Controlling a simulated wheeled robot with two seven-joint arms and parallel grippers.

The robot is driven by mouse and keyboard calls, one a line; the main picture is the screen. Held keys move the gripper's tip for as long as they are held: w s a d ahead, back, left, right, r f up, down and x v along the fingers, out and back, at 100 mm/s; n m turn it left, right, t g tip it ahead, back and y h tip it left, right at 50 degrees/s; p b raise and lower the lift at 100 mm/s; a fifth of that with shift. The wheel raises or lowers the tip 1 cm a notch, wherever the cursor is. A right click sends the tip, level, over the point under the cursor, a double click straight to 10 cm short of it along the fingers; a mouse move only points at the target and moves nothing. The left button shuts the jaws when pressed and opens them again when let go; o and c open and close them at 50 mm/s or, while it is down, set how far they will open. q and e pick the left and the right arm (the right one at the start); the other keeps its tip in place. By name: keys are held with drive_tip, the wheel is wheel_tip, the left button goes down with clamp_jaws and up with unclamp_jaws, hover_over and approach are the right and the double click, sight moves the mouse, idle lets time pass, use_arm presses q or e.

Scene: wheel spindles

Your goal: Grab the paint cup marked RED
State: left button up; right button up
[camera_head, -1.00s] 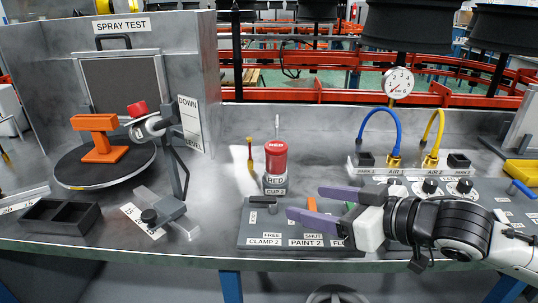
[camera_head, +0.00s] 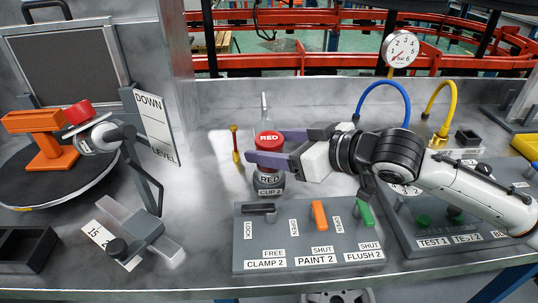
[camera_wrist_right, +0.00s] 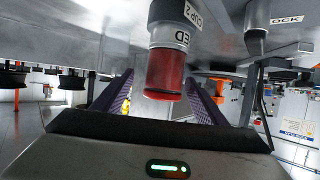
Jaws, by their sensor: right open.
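The paint cup marked RED (camera_head: 268,142) has a red top and stands upright on a grey base labelled CUP 2 (camera_head: 270,191). My right gripper (camera_head: 268,149) is level with the cup, coming from the right. Its near purple finger crosses in front of the cup, and the far finger lies behind it. In the right wrist view the red cup (camera_wrist_right: 165,75) shows between the two open fingers (camera_wrist_right: 160,100), with a gap on both sides. I cannot tell whether a finger touches it. My left gripper is not in view.
A panel (camera_head: 310,235) with CLAMP 2, PAINT 2 and FLUSH 2 levers lies in front of the cup. A pressure gauge (camera_head: 400,48) and blue hose (camera_head: 384,90) are behind my right arm.

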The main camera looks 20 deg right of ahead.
drive_tip(key=x, duration=0.4)
drive_tip(key=shift+s+a+f, duration=0.1)
drive_tip(key=shift+s+a, duration=0.1)
drive_tip(key=shift+s, duration=0.05)
drive_tip(key=shift+w+a+f, duration=0.15)
drive_tip(key=shift+w, duration=0.15)
drive_tip(key=shift+w+a, duration=0.1)
drive_tip(key=shift+w, duration=0.1)
drive_tip(key=shift+f, duration=0.1)
drive_tip(key=c, duration=1.2)
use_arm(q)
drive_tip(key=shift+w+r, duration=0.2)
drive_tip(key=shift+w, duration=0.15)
use_arm(e)
drive_tip(key=shift+c, duration=0.7)
use_arm(q)
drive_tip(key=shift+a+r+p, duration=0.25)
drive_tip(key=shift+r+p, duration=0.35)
drive_tip(key=shift+p, duration=0.25)
use_arm(e)
wheel_tip(320, 180, up, 10)
